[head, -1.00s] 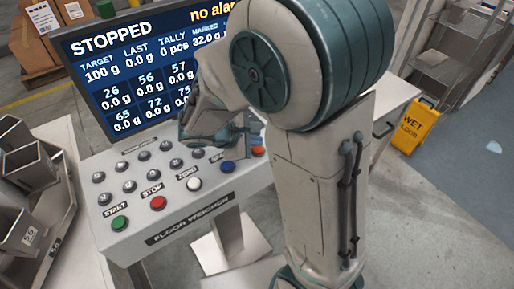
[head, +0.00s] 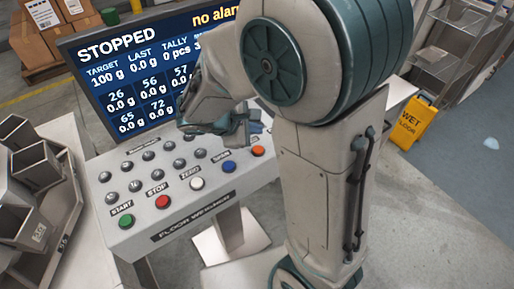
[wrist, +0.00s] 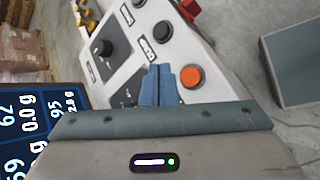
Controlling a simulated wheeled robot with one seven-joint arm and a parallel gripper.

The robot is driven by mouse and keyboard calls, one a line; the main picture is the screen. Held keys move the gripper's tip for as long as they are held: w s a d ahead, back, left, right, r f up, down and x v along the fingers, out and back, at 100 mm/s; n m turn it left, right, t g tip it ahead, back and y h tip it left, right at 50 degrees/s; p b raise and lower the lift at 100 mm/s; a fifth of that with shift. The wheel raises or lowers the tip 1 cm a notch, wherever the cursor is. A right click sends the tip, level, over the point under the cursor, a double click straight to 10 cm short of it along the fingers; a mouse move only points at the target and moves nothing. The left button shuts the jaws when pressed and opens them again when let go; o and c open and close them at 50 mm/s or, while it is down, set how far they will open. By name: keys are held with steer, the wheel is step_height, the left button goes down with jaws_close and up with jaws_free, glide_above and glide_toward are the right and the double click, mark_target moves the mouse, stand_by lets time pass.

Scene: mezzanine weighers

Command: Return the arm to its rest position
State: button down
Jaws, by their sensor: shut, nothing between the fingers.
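My arm rises at the right of the head view and bends over the control panel. My gripper (head: 254,128) is shut and empty, just above the right end of the panel. In the wrist view its blue fingers (wrist: 161,84) are together, beside an orange button (wrist: 191,77). The grey control panel (head: 190,215) carries a green START button (head: 125,221), a red STOP button (head: 163,201), white, blue and orange buttons, and rows of dark knobs. The screen (head: 130,75) above it reads STOPPED. My arm hides the screen's right part.
Metal weigh hoppers (head: 35,165) stand at the left. A yellow wet-floor sign (head: 413,124) stands on the floor at the right, near metal steps (head: 460,40). Cardboard boxes (head: 40,45) are at the back left. A red part (wrist: 189,8) shows at the wrist view's top.

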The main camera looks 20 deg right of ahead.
stand_by(0.4)
steer(key=s+r+m+y, duration=0.4)
steer(key=s+m, duration=0.3)
steer(key=s+r+m+y, duration=0.3)
steer(key=s+m+y, duration=0.1)
steer(key=s+m, duration=0.2)
steer(key=shift+s+d+r+m, duration=0.4)
steer(key=shift+s, duration=0.1)
